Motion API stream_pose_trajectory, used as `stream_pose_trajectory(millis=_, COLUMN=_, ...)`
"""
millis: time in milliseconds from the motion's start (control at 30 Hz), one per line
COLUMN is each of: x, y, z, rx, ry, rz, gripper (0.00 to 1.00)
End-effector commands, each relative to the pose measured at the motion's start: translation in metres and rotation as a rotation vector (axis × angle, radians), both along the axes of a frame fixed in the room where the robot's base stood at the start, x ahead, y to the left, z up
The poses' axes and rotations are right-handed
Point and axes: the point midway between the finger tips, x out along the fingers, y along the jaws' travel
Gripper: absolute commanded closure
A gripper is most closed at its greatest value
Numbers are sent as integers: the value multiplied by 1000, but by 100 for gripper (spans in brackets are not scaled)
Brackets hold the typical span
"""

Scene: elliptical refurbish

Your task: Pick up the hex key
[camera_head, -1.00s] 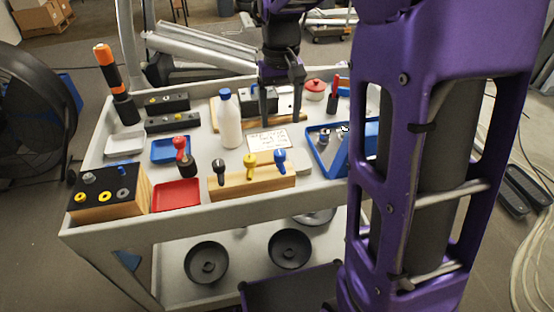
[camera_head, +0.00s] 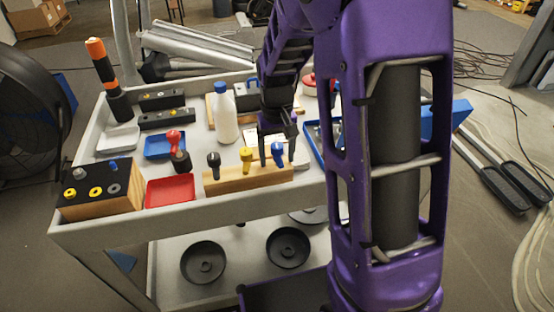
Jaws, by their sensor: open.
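A wooden block (camera_head: 245,179) near the cart's front edge holds three upright handled tools, which look like hex keys. One has a black handle (camera_head: 214,160), one a yellow handle (camera_head: 246,154) and one a blue handle (camera_head: 278,150). Their shafts are mostly hidden in the block. My gripper (camera_head: 278,161) points down at the right end of the block. It is open, with one finger on each side of the blue handle in the picture. I cannot tell whether a finger touches it.
A white bottle (camera_head: 224,115) stands close behind the block. A red tray (camera_head: 170,192), a blue tray (camera_head: 164,145) and a red-topped tool (camera_head: 177,147) are to the left. A black-topped wooden block (camera_head: 97,190) sits at the front left corner. My arm hides the cart's right side.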

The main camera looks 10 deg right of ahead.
Motion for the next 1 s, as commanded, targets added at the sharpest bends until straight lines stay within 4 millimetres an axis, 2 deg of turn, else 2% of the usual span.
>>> stream_pose_trajectory(millis=233, x=0, y=0, z=-2, rx=0, ry=-1, rz=0, gripper=26)
stream_pose_trajectory(millis=267, x=0, y=0, z=-2, rx=0, ry=-1, rz=0, gripper=30)
stream_pose_trajectory(millis=600, x=0, y=0, z=-2, rx=0, ry=-1, rz=0, gripper=91)
stream_pose_trajectory(millis=667, x=0, y=0, z=-2, rx=0, ry=-1, rz=0, gripper=100)
stream_pose_trajectory(millis=1000, x=0, y=0, z=-2, rx=0, ry=-2, rz=0, gripper=100)
